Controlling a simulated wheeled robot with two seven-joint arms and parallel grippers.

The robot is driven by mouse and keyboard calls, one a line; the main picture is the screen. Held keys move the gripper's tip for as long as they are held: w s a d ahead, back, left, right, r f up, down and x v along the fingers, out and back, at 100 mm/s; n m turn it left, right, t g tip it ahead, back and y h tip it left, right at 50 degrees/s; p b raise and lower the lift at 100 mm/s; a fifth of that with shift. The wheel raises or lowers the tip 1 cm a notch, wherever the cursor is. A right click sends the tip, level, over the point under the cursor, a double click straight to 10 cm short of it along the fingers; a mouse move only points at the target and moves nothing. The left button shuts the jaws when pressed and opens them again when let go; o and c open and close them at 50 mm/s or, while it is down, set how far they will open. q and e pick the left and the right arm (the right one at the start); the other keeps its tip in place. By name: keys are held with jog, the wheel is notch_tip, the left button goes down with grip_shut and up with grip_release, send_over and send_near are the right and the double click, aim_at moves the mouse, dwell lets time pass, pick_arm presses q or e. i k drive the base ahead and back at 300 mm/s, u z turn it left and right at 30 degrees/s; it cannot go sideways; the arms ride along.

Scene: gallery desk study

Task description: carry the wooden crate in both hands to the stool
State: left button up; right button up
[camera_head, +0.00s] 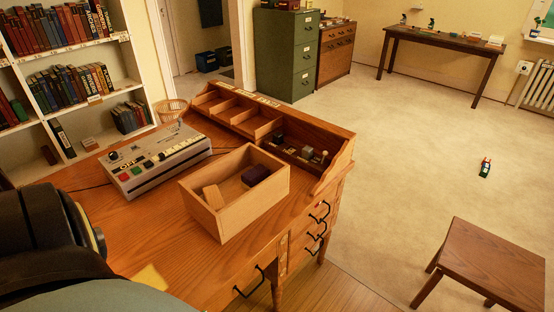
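The wooden crate (247,213) is an open, light-wood box. It stands on the desk top (115,222), near the desk's front right part. A tan block (213,196) and a dark purple block (255,175) lie in it. The stool (495,262) is dark brown with a square top and stands on the floor at the lower right, apart from the desk; its top looks bare. Neither of my grippers shows in the head view. A dark arm part of mine covers the lower left.
A grey button console (157,160) stands left of the crate. A raised pigeonhole organizer (262,125) with small items runs behind it. A bookshelf (70,75) stands left.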

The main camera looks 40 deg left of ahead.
aim_at(493, 261)
jog(key=i, duration=1.5)
jog(key=u, duration=2.95)
